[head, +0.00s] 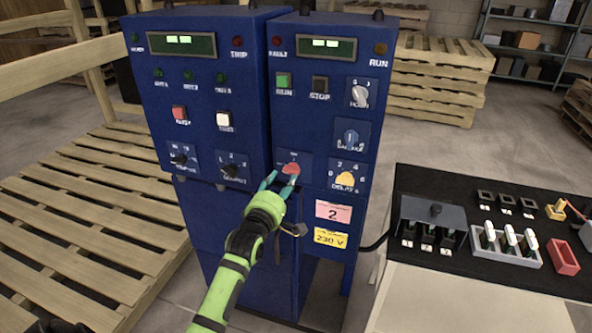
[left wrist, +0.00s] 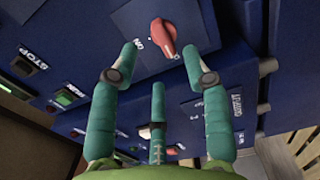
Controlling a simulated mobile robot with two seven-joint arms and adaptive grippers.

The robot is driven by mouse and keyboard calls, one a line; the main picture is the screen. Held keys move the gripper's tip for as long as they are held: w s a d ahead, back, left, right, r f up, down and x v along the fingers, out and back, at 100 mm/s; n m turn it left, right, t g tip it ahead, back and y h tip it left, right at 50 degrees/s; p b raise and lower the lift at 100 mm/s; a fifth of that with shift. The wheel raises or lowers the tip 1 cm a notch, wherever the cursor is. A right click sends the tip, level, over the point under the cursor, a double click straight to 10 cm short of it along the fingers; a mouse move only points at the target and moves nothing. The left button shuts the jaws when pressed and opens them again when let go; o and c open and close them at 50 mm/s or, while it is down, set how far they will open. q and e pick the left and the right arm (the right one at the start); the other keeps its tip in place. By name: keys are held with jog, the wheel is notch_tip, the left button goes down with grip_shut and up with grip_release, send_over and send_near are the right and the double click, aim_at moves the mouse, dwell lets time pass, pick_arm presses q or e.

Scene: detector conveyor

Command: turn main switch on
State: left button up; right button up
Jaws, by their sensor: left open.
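The main switch is a red rotary knob (head: 290,168) on a blue plate, low on the right-hand blue cabinet (head: 312,105). In the left wrist view the red knob (left wrist: 163,36) shows near the top, with an "ON" label beside it. My left gripper (head: 281,182) is open, with its teal fingers close to the knob. In the left wrist view the fingertips of my left gripper (left wrist: 160,62) are spread on both sides, just below the knob. I see no clear contact; nothing is held. My right gripper is not in view.
A yellow knob (head: 345,179) sits right of the switch, with more knobs above it. A second blue cabinet (head: 200,95) adjoins on the left. A bench with a black panel (head: 455,185) and breakers stands at right. Wooden pallets (head: 90,225) lie at left.

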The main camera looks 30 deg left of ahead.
aim_at(290, 171)
pick_arm(q)
jog(key=shift+p+x, duration=0.35)
jog(key=shift+x, duration=2.55)
jog(key=c, duration=0.9)
